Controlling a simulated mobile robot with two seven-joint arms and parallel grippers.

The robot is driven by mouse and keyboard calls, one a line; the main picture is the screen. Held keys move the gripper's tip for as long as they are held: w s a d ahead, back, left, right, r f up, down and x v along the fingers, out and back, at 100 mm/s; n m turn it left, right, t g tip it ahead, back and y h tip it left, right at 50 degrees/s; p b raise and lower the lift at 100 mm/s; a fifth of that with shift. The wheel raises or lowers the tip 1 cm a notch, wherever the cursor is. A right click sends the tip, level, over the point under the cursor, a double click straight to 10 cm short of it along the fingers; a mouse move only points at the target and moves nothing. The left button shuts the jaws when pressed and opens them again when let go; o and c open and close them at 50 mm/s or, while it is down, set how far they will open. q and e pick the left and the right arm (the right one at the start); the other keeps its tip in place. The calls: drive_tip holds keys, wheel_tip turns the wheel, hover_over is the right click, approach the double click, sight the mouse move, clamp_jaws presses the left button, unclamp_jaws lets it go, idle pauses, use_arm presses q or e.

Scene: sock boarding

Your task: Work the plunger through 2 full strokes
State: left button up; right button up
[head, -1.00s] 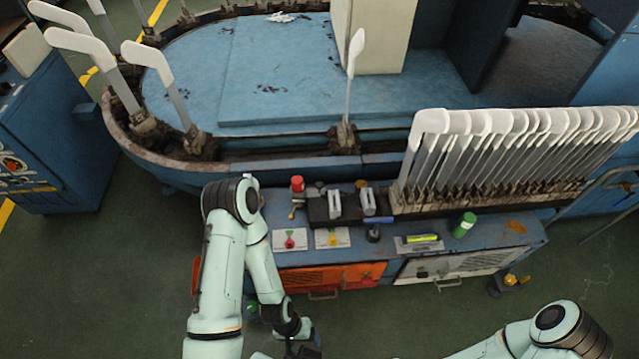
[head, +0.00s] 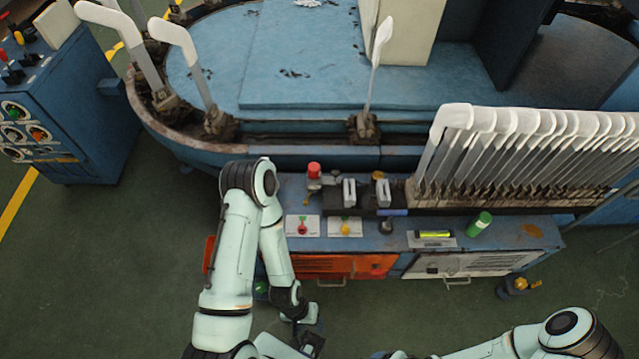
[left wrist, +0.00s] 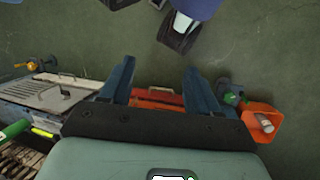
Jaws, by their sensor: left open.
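No part is plainly recognisable as the plunger. Candidates on the blue bench (head: 470,243) are a small dark knob-like piece (head: 386,227) at the front edge and a red-capped fitting (head: 314,169) at the back left. My left gripper (head: 308,335) is low in front of the bench's orange door (head: 330,266), apart from both. In the left wrist view its two blue fingers (left wrist: 160,75) are spread, with nothing between them but the floor and door behind. My right arm comes in at bottom right; its gripper is out of the picture.
A rack of white-topped boards (head: 530,130) stands on the bench's right. A green bottle (head: 479,223) and a yellow-green level (head: 433,235) lie near it. An orange bin (left wrist: 262,118) stands beside the bench. A yellow-topped item (head: 518,286) is on the floor.

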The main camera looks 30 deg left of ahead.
use_arm(q)
clamp_jaws()
idle(1.5)
